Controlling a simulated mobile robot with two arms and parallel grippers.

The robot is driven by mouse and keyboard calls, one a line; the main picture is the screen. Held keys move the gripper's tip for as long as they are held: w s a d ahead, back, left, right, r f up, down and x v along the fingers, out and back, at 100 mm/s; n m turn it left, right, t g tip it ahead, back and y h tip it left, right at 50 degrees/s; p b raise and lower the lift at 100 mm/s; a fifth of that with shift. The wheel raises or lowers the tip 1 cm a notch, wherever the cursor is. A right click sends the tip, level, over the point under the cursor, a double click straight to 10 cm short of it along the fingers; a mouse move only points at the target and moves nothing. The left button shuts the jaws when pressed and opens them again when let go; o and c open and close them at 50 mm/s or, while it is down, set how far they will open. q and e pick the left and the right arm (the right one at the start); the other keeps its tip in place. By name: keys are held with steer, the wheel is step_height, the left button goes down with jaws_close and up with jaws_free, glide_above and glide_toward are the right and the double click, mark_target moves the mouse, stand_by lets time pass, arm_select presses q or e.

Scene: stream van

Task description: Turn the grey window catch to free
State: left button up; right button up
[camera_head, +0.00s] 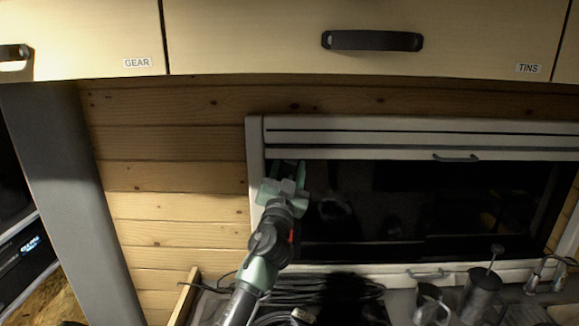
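My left gripper (287,168) is up at the left side of the window (430,205), in front of the inner edge of its pale frame (256,150). Its two green fingers stand apart with a dark gap between them, and I see nothing clearly held. I cannot make out the grey window catch for certain; the gripper and wrist cover that part of the frame edge. A small grey handle (427,273) sits on the bottom frame. My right gripper is not in view.
A part-lowered blind (400,138) with a dark pull (457,158) crosses the window top. Overhead lockers (250,40) hang above. Coiled black cables (325,290), a metal mug (431,303), a press pot (482,292) and a tap (550,270) stand below. The wood wall at left is clear.

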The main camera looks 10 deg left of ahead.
arm_select(q)
steer(key=shift+f, duration=0.1)
steer(key=shift+s+f, duration=0.15)
steer(key=shift+s, duration=0.1)
steer(key=b+v, duration=0.2)
steer(key=v, duration=0.5)
steer(key=shift+s, duration=0.1)
